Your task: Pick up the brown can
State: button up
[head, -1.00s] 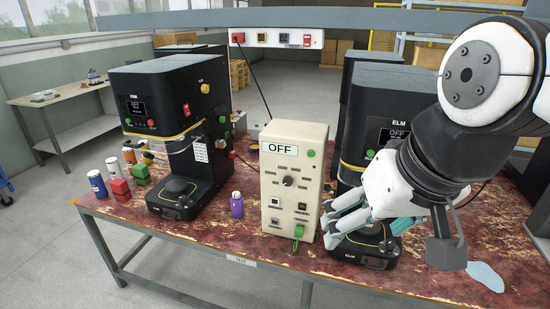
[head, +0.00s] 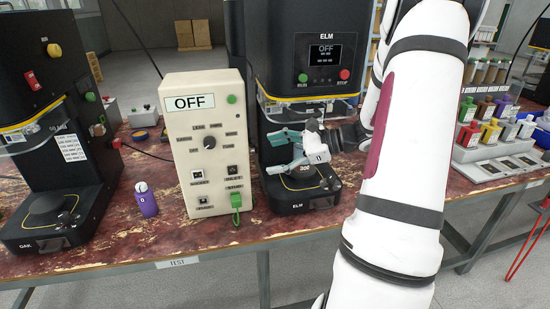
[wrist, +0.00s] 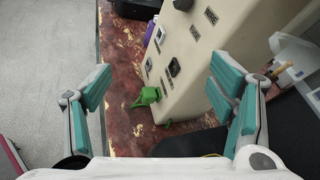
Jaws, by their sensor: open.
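I cannot make out with certainty which thing is the brown can. Several small brownish containers (head: 490,73) stand at the back right in the head view, too small to tell apart. My gripper (head: 277,153) is in front of the lower part of the ELM machine, with its teal-padded fingers spread and pointing left. In the wrist view my gripper (wrist: 160,88) is open and empty, with the cream control box and table edge beyond its fingers. The brownish containers are well to the right of my gripper, and none shows in the wrist view.
The cream control box (head: 208,140) marked OFF stands left of my gripper, with a green plug low on its front. The ELM machine (head: 320,75) is behind. A purple bottle (head: 147,203) stands left. A grey rack (head: 490,172) of coloured containers stands right.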

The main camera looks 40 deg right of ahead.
jog(key=s+d+f+m+t+h, duration=0.25)
jog(key=d+f+m+t, duration=0.2)
jog(key=d, duration=0.55)
jog(key=m+t+h, duration=0.2)
jog(key=m+h, duration=0.3)
jog(key=m, duration=0.1)
send_near(303, 155)
jog(key=shift+w+d+r+b, duration=0.2)
jog(key=shift+w+d, duration=0.15)
jog(key=shift+w, duration=1.65)
jog(key=shift+w+d+r+b, duration=0.15)
jog(key=shift+w+d+r, duration=0.15)
jog(key=shift+w, duration=1.75)
jog(key=shift+w+d+r+b, duration=0.15)
jog(key=shift+w+d, duration=0.25)
jog(key=shift+w, duration=1.6)
jog(key=c, duration=1.5)
jog(key=shift+r, duration=0.1)
